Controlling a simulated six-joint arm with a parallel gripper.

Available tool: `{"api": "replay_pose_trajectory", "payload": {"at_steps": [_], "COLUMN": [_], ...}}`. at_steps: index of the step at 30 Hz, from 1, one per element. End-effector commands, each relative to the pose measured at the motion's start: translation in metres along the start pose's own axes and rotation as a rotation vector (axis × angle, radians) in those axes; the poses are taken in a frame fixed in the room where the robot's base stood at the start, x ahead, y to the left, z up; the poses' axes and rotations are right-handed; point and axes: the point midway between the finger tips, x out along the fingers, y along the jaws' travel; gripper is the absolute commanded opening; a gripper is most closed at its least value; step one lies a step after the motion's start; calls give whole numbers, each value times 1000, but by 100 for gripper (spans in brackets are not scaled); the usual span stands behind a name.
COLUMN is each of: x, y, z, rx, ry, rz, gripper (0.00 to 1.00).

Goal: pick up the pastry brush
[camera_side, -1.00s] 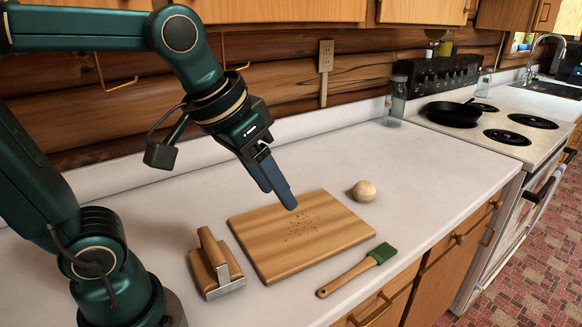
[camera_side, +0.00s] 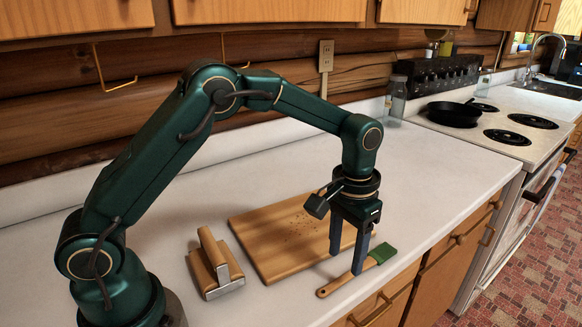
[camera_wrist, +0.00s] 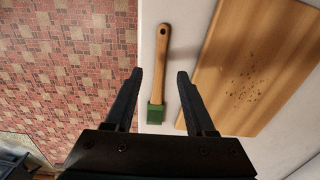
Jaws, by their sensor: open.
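The pastry brush (camera_side: 352,275) lies flat on the white counter along the front edge of the cutting board. It has a wooden handle and green bristles, which show at the right end (camera_side: 382,253). My gripper (camera_side: 347,262) points down over the brush, its two fingers spread, one on the board side and one on the counter-edge side. In the wrist view the brush (camera_wrist: 160,65) lies between the lines of the open fingers (camera_wrist: 160,73), with its green end nearer the gripper body. The gap between fingertips and counter is hard to judge.
The wooden cutting board (camera_side: 270,240) with dark crumbs lies close behind the brush. A wood-and-metal tool (camera_side: 215,265) stands to the left. The counter's front edge is near, with red tiled floor (camera_wrist: 70,60) below. A stove with a black pan (camera_side: 453,113) is at right.

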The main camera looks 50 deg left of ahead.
Motion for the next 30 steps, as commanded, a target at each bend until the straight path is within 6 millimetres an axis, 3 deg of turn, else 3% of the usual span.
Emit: {"api": "replay_pose_trajectory", "payload": {"at_steps": [12, 30], "x": [45, 48], "y": [0, 0], "z": [1, 1], "rx": [1, 1], "ry": [-2, 1], "rz": [0, 1], "gripper": [55, 55]}}
